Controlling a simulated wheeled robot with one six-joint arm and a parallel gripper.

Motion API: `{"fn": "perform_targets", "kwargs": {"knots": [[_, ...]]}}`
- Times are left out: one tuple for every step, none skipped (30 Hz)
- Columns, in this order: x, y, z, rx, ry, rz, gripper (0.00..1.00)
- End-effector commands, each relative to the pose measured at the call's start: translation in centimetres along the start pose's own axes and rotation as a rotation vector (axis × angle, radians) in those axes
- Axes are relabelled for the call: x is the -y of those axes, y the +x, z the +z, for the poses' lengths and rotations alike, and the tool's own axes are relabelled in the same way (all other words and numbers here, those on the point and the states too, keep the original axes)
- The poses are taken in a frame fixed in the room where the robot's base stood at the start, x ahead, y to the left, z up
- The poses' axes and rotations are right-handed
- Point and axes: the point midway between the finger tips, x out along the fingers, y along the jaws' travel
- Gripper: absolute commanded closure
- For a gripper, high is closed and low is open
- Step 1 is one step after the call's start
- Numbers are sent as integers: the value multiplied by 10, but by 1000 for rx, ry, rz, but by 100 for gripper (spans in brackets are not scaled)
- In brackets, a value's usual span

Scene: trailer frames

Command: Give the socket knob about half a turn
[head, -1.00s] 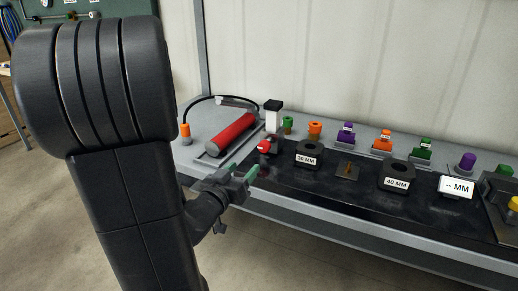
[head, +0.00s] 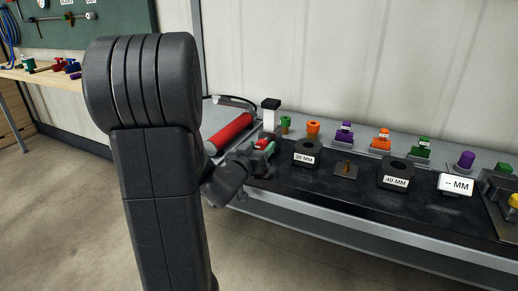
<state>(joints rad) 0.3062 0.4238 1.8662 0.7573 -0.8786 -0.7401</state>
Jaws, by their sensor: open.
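A small red knob (head: 261,143), which appears to be the socket knob, sits at the left end of the black mat (head: 325,186) on the bench. My gripper (head: 262,149) is at this knob, with its fingers open on either side of it.
A red cylinder (head: 229,133) lies left of the knob. A black-topped white post (head: 270,117) stands just behind. Black blocks marked 30 MM (head: 307,149) and 40 MM (head: 394,174) stand to the right. Several coloured parts line the back. My arm hides the bench's left end.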

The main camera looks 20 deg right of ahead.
Motion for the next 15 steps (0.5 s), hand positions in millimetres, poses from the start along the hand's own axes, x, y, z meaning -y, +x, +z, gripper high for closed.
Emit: {"fn": "perform_targets", "kwargs": {"knots": [[0, 0, 0, 0, 0, 0, 44], [0, 0, 0, 0, 0, 0, 44], [0, 0, 0, 0, 0, 0, 52], [0, 0, 0, 0, 0, 0, 58], [0, 0, 0, 0, 0, 0, 64], [0, 0, 0, 0, 0, 0, 72], [0, 0, 0, 0, 0, 0, 78], [0, 0, 0, 0, 0, 0, 84], [0, 0, 0, 0, 0, 0, 88], [0, 0, 0, 0, 0, 0, 88], [0, 0, 0, 0, 0, 0, 88], [0, 0, 0, 0, 2, 0, 88], [0, 0, 0, 0, 3, 0, 88], [0, 0, 0, 0, 6, 0, 88], [0, 0, 1, 0, 13, 0, 88]]}}
